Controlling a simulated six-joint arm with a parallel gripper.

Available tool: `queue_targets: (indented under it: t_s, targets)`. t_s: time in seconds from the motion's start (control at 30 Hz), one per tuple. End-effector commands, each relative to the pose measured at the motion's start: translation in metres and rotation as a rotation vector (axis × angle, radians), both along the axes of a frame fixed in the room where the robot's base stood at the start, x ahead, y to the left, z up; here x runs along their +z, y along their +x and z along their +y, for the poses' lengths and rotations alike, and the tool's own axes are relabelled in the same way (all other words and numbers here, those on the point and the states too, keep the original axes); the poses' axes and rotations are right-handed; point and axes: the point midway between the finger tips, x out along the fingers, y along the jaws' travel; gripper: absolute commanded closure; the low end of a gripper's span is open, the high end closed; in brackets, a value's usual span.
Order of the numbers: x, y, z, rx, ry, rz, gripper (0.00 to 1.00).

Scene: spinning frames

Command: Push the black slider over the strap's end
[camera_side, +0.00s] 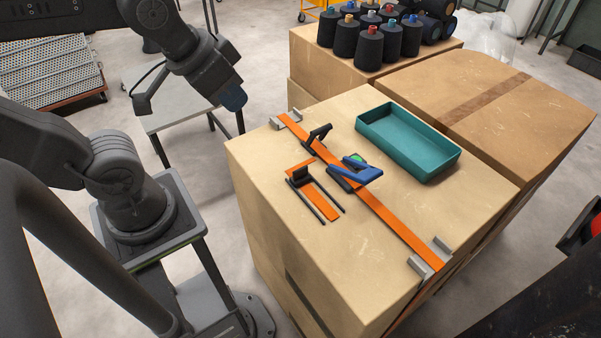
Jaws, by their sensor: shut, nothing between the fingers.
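A black slider (301,174) stands between two thin dark rails on the cardboard box top, left of the long strap. A short orange strap end (321,202) lies flat between the rails, in front of the slider. A long orange strap (386,213) runs diagonally across the box between grey metal brackets. A blue-and-black buckle (354,173) with a green spot sits on this strap. A black lever-like piece (317,136) is farther up it. My gripper (233,98) is raised at the upper left, clear of the box and apart from the slider. It is shut and empty.
A teal open tray (447,164) sits at the box's back right and looks empty. Grey brackets (432,256) stand at the near right edge. A taped carton (505,95) is beside the box. Several dark thread cones (368,49) stand behind.

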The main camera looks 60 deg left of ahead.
Motion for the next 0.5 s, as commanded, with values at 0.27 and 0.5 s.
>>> queue_targets:
  t_s: [0.27, 0.5]
  targets:
    - [0.001, 0.003, 0.0, 0.0, 0.001, 0.012, 0.88]
    - [-0.001, 0.043, 0.004, 0.003, 0.008, 0.18, 0.65]
